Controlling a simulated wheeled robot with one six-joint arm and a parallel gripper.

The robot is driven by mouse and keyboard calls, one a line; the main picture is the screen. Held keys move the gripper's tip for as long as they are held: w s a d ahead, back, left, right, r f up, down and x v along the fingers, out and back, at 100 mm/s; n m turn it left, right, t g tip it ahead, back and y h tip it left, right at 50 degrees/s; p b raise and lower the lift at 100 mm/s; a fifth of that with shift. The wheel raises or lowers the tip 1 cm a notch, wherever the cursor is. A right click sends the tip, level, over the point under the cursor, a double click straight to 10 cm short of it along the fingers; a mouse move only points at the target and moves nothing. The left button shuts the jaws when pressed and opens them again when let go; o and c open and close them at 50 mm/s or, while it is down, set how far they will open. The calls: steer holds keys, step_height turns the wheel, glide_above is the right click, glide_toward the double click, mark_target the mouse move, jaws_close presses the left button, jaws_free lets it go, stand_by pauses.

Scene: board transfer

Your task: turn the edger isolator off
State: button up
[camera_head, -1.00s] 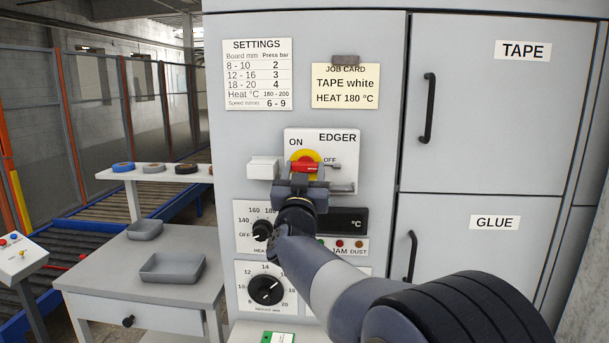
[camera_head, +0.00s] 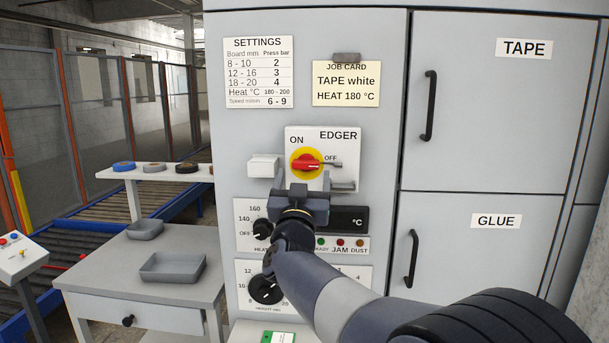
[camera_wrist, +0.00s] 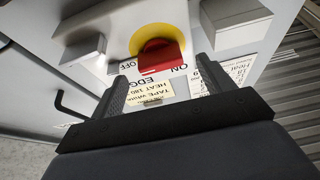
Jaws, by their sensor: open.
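The edger isolator (camera_head: 306,162) is a red handle on a yellow disc, on a white plate marked ON at upper left and OFF at right. Its handle lies about level, with a thin grey tip pointing right beside OFF. In the wrist view the red handle (camera_wrist: 160,57) shows upside down, beyond the fingers. My gripper (camera_head: 305,182) is just below and in front of the handle, fingers apart, empty. In the wrist view my gripper (camera_wrist: 162,78) has one finger on each side, with a visible gap to the handle.
A white block (camera_head: 263,167) sticks out left of the isolator and a grey one (camera_head: 342,187) at its lower right. Below are the heat knob (camera_head: 262,230), a dark display (camera_head: 350,219) and a larger dial (camera_head: 266,289). Tape and glue doors with black handles (camera_head: 411,259) stand right.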

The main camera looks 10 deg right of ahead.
mark_target(305, 168)
steer(key=b+v, duration=0.1)
steer(key=v, duration=0.6)
steer(key=p+x, duration=0.2)
steer(key=x, duration=0.8)
steer(key=shift+w+d+r, duration=0.1)
steer(key=shift+w, duration=0.15)
steer(key=shift+w+d+n, duration=0.1)
steer(key=shift+w+n, duration=0.05)
steer(key=shift+n, duration=0.15)
steer(key=shift+r+n+y+p, duration=0.1)
steer(key=shift+n+y+p, duration=0.45)
steer(key=shift+n, duration=0.35)
steer(key=shift+n+y, duration=0.25)
steer(key=shift+n, duration=0.05)
